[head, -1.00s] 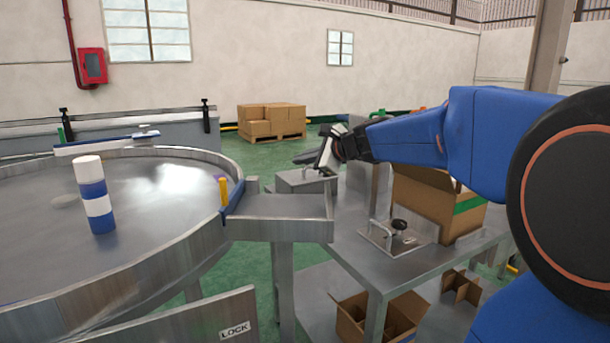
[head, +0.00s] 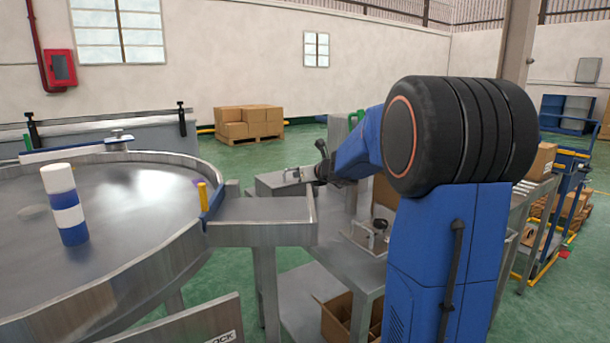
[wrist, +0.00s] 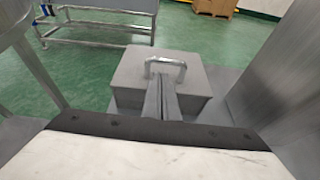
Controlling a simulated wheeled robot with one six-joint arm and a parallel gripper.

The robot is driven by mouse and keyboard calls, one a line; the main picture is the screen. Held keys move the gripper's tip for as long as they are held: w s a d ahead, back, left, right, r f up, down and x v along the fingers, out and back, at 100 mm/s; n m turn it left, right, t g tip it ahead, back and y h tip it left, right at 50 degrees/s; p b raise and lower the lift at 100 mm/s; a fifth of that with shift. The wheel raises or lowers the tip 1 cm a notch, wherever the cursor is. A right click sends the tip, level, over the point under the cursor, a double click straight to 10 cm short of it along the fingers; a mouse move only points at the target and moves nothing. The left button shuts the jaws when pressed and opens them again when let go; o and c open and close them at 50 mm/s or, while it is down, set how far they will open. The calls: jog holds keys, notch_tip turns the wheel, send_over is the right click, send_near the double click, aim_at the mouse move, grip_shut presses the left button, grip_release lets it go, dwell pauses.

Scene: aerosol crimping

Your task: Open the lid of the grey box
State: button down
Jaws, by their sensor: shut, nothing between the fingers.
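The grey box (wrist: 128,75) stands upright in the middle of the wrist view with its flat lid closed. A silver bar handle (wrist: 165,66) rises from the lid. In the head view, the box (head: 268,181) is on the metal bench left of my gripper (head: 302,175). My wrist and arm hide part of the box's right side there.
A tall metal panel (wrist: 280,65) stands close to the right of the box in the wrist view. The round turntable (head: 120,215) with a blue and white can (head: 66,205) is at left. A clamp fixture (head: 370,236) sits nearer on the bench.

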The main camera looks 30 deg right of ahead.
aim_at(291, 170)
jog(key=shift+x, duration=1.6)
jog(key=shift+r, duration=0.1)
jog(key=shift+w+r, duration=0.25)
jog(key=shift+r, duration=0.6)
jog(key=w+r, duration=0.1)
jog(key=r, duration=0.1)
jog(key=w+r, duration=0.1)
jog(key=r, duration=0.1)
jog(key=w+r, duration=0.2)
jog(key=shift+a+r, duration=0.1)
jog(key=shift+r, duration=0.1)
jog(key=w+r, duration=0.4)
jog(key=w, duration=0.3)
jog(key=shift+w+r, duration=0.25)
jog(key=shift+r, duration=0.05)
jog(key=shift+s, duration=0.1)
